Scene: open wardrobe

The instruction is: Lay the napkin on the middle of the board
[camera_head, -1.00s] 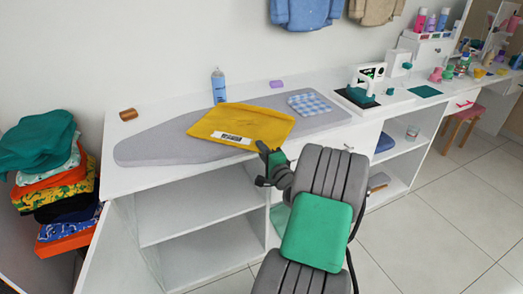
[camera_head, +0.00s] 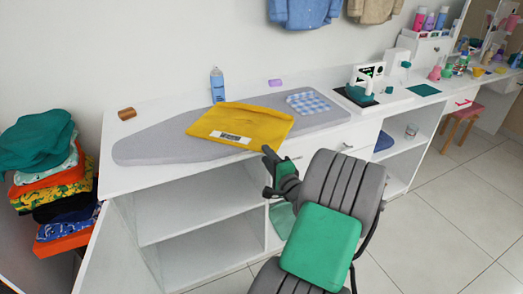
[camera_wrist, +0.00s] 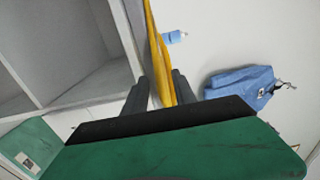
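The napkin is a blue-and-white checked cloth (camera_head: 308,102) lying flat on the right part of the grey ironing board (camera_head: 150,150). A yellow packet (camera_head: 240,122) with a white label lies over the board's middle, its front edge near the board's front edge. My gripper (camera_head: 268,172) is in front of the packet's front right side, apart from the napkin. In the wrist view its two fingers (camera_wrist: 160,92) stand apart. A yellow strip shows in the gap between them; I cannot tell whether it is between or beyond the fingertips. The napkin is not seen in the wrist view.
A blue spray can (camera_head: 217,85), a brown roll (camera_head: 127,114) and a purple block (camera_head: 275,83) stand behind the board. Folded clothes (camera_head: 50,185) are stacked at left. Open shelves (camera_head: 200,205) lie below the counter.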

